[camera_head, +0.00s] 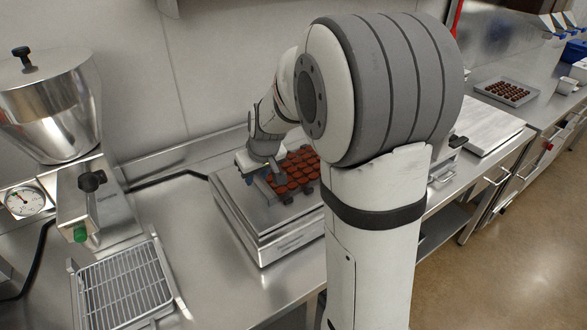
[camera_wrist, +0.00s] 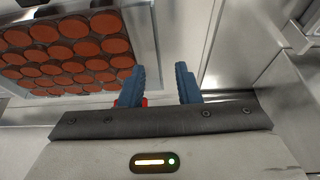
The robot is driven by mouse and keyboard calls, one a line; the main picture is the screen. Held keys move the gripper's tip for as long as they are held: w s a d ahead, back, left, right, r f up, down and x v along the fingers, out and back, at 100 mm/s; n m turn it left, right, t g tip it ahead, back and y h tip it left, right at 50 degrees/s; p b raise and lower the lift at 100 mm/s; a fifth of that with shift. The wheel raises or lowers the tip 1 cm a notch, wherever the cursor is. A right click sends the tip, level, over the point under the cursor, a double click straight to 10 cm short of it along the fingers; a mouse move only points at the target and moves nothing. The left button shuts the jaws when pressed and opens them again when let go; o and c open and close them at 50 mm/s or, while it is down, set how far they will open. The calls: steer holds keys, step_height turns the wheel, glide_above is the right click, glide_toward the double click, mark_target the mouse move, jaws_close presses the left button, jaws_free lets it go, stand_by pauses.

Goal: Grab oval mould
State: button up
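The mould (camera_head: 293,172) is a tray with rows of red-brown round to oval cavities, lying on a steel platform. In the wrist view the mould (camera_wrist: 65,50) fills the upper left, with a pale edge along its near side. My gripper (camera_wrist: 161,86) has two blue fingers standing apart with nothing held between them. The left finger is near the mould's right corner; I cannot tell if it touches. In the head view my gripper (camera_head: 258,166) is at the mould's left side, and my arm hides part of the mould.
The steel platform (camera_head: 262,244) stands on the counter. A wire rack (camera_head: 122,290) lies at front left, beside a steel machine with a hopper (camera_head: 52,105) and dial gauge (camera_head: 24,201). A tray of chocolates (camera_head: 507,92) sits far right. The wall is close behind.

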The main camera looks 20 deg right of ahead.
mark_target(256, 185)
steer(key=x, duration=0.4)
steer(key=shift+s+p, duration=0.1)
steer(key=shift+p, duration=0.25)
steer(key=shift+d, duration=0.1)
jaws_close()
